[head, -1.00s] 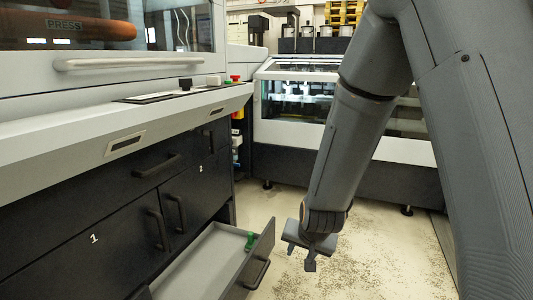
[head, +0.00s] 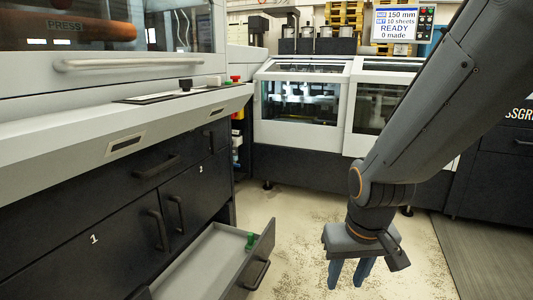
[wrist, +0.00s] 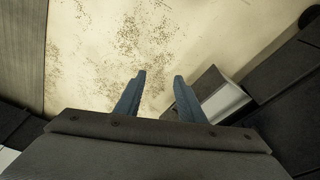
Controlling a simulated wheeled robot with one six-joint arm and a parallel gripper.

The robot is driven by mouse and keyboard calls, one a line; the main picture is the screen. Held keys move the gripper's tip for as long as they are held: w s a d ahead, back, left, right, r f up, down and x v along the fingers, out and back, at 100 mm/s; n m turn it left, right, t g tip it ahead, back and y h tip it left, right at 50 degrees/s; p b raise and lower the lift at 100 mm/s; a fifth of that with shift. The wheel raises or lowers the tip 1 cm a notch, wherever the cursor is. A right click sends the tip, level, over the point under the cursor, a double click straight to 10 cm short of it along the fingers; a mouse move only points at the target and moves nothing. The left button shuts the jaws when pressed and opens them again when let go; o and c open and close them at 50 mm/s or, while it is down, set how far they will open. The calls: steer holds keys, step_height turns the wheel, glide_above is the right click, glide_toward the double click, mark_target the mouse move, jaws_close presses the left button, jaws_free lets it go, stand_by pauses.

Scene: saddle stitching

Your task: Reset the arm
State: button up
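My gripper (head: 350,274) hangs pointing down over the speckled floor, to the right of the open drawer. Its two blue fingers stand apart with nothing between them. My arm reaches in from the upper right of the head view.
An open drawer (head: 194,262) with a small green object (head: 250,241) juts from the dark cabinet (head: 105,215) at left. A machine with glass covers (head: 301,100) stands behind. A screen (head: 395,24) reads 150 mm, 10 sheets, READY, 0 made. The floor (head: 300,215) between is clear.

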steer(key=s+a+r+n+g, duration=0.2)
steer(key=s+a+r+n, duration=0.1)
steer(key=s+a+r, duration=0.55)
steer(key=s+d+r+m+p, duration=0.2)
steer(key=d+r+p, duration=0.9)
steer(key=p, duration=1.1)
steer(key=shift+r+m, duration=0.4)
steer(key=shift+m, duration=0.5)
